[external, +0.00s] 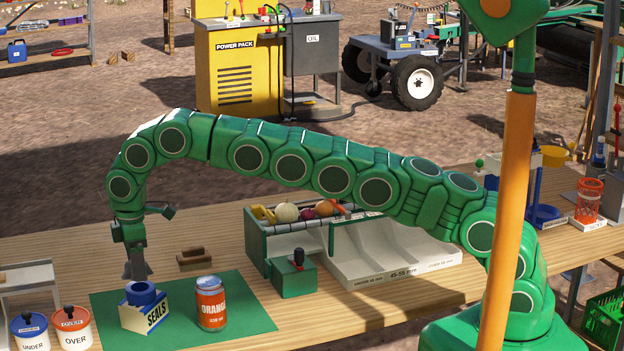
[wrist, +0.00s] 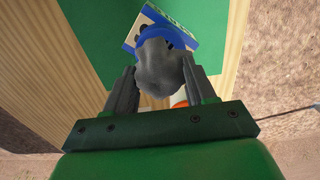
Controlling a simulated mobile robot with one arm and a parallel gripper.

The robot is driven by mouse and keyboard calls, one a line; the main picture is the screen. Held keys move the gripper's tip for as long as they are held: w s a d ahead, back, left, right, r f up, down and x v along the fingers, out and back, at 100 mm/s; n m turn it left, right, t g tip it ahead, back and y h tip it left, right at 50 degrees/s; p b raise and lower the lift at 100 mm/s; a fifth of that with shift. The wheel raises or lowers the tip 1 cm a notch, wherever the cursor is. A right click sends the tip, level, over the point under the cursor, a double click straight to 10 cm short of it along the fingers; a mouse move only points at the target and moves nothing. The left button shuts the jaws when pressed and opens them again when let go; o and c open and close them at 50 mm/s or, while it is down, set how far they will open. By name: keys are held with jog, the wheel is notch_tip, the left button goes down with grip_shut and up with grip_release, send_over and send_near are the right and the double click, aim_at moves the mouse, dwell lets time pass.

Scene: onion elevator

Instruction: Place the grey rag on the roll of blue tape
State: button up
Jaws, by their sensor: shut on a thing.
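My gripper (external: 137,270) points down just above the roll of blue tape (external: 141,293). The roll lies on a box marked SEALS (external: 146,318) on the green mat. In the wrist view, my gripper (wrist: 165,85) is shut on the crumpled grey rag (wrist: 158,67), with a finger on each side. There the rag covers much of the roll of blue tape (wrist: 152,33), and only a blue edge shows beyond it. In the external view the rag is hard to tell from the grey fingers. I cannot tell whether the rag touches the roll.
An orange can (external: 211,303) stands right of the box on the green mat (external: 250,315). UNDER (external: 30,330) and OVER (external: 72,328) pots stand at the left. A brown wooden block (external: 195,258) lies behind. A sorting bin (external: 385,255) and green lever box (external: 295,275) stand right.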

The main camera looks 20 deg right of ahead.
jog(key=shift+f, duration=1.4)
jog(key=shift+f, duration=0.1)
jog(key=o, duration=1)
jog(key=shift+r, duration=3.85)
